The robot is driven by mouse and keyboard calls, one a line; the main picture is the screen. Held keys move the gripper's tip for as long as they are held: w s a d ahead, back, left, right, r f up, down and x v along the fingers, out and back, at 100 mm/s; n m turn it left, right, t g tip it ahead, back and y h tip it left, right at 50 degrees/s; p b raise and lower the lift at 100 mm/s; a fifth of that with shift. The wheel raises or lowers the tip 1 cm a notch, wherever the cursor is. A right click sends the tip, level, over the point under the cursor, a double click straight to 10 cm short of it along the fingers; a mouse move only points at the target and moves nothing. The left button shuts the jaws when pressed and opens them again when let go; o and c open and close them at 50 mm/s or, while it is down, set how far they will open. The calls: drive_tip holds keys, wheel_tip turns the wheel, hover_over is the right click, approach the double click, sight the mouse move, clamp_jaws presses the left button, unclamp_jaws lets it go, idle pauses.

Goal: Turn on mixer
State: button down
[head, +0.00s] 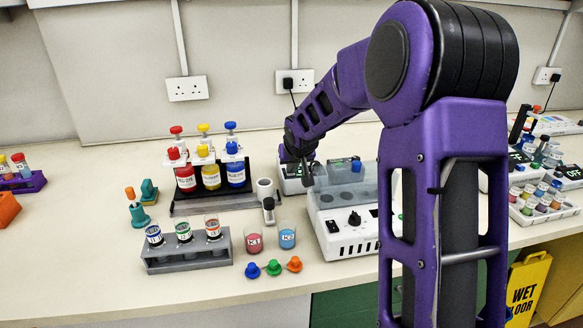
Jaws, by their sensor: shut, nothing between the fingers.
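My gripper (307,176) points down and is shut, with nothing visible between its fingers. I cannot tell for sure which of the two is the mixer. Whether my fingertips touch either unit is unclear. My arm hides the right side of the front machine.
Left of the machine stand a rack of red, yellow and blue bottles (211,176), a grey tube rack (187,254), two beakers (254,240) and loose coloured caps (273,267). At right are units with an OFF display (575,174) and a colour tray (543,203).

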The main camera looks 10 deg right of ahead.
drive_tip(key=shift+p, duration=0.3)
drive_tip(key=shift+r+p, duration=0.45)
drive_tip(key=shift+r, duration=0.3)
drive_tip(key=shift+r+p, duration=0.3)
drive_tip(key=shift+r, duration=0.05)
drive_tip(key=p+v, duration=0.2)
drive_tip(key=v, duration=1)
drive_tip(key=shift+s+p, duration=0.3)
drive_tip(key=shift+s, duration=0.25)
